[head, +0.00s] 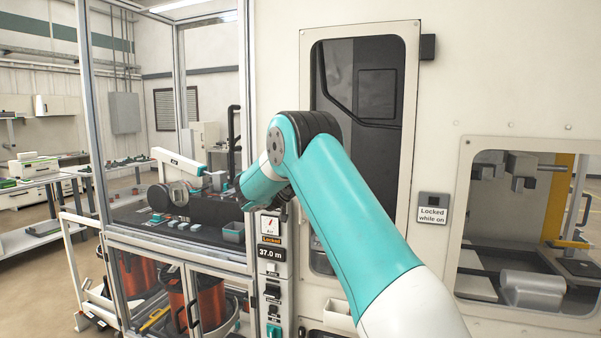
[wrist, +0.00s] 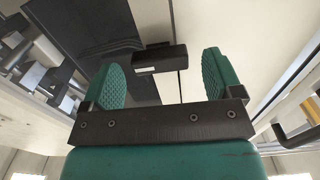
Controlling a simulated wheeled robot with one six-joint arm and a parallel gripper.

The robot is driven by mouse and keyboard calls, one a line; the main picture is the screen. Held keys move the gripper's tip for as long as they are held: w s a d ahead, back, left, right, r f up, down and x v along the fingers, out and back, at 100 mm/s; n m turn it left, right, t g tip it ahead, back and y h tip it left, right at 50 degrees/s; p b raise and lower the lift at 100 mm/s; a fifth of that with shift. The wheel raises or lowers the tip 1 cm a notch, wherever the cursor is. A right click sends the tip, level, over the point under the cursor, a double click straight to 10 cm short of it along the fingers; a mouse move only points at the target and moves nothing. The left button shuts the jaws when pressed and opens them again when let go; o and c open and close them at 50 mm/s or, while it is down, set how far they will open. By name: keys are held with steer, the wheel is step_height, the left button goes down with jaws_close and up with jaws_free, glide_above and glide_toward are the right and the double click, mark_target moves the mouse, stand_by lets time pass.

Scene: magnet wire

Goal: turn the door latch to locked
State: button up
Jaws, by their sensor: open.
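The pale door (head: 409,130) with a tall dark window stands behind my arm in the head view. A small grey box marked "Locked while on" (head: 432,208) is at its right side. I cannot clearly make out the door latch or its position. My gripper (wrist: 165,66) is open in the wrist view, with two ribbed green fingers apart and nothing held. A black block (wrist: 160,58) with a small pale label shows beyond and between the fingers, apparently not touched. In the head view my arm hides part of the door, and the gripper is not clear.
A glass-sided cabinet (head: 100,150) stands at the left, with copper-coloured spools (head: 207,300) below. A control panel (head: 271,253) reads "37.0 m" and has an orange "Locked" label. A window opening (head: 466,220) is at the right. Floor is clear at far left.

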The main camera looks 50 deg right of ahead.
steer(key=shift+w+d, duration=0.15)
steer(key=shift+d, duration=0.25)
steer(key=shift+c, duration=0.2)
steer(key=c, duration=0.9)
